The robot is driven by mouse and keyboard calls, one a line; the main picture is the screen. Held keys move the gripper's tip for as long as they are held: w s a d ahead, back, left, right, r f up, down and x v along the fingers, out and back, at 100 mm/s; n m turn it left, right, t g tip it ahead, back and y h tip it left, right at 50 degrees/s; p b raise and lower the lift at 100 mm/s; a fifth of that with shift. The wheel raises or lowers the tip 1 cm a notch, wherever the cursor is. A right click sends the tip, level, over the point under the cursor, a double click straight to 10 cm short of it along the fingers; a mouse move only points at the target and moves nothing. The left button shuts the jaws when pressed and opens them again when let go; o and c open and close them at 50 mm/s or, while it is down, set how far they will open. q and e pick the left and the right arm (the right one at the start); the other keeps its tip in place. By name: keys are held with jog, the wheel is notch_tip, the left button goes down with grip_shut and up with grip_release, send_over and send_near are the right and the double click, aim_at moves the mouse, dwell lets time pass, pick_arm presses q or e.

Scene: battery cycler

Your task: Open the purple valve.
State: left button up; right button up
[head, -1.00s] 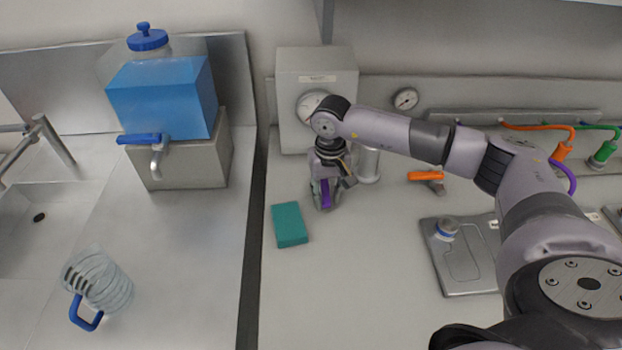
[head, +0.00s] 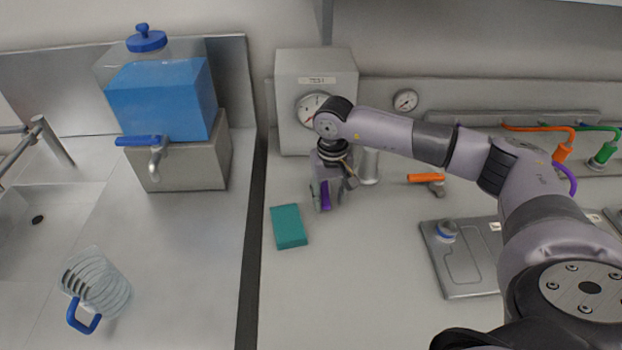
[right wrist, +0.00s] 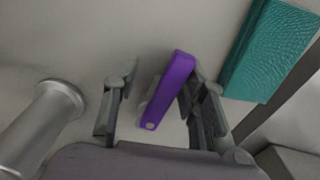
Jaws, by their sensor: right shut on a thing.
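The purple valve handle (head: 325,195) shows between the fingers of my right gripper (head: 333,192), low over the counter in front of the grey gauge box. In the right wrist view the purple handle (right wrist: 171,88) is a long bar, slanted between the fingertips (right wrist: 165,90). It lies against the right-hand finger, with a visible gap to the left-hand finger. The valve body under the handle is mostly hidden. My left gripper is not in view.
A teal block (head: 289,227) lies close by on the counter, also in the wrist view (right wrist: 268,50). A metal post (head: 369,166) stands on the other side. An orange-handled valve (head: 426,178) and a metal tray (head: 463,281) are further right. The front counter is clear.

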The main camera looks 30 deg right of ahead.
jog(key=shift+s+d, duration=0.15)
jog(key=shift+d, duration=0.1)
jog(key=shift+r, duration=0.25)
notch_tip(320, 180, up, 8)
jog(key=p, duration=0.4)
jog(key=shift+f, duration=0.25)
jog(key=shift+s+f, duration=0.1)
jog(key=shift+s, duration=0.05)
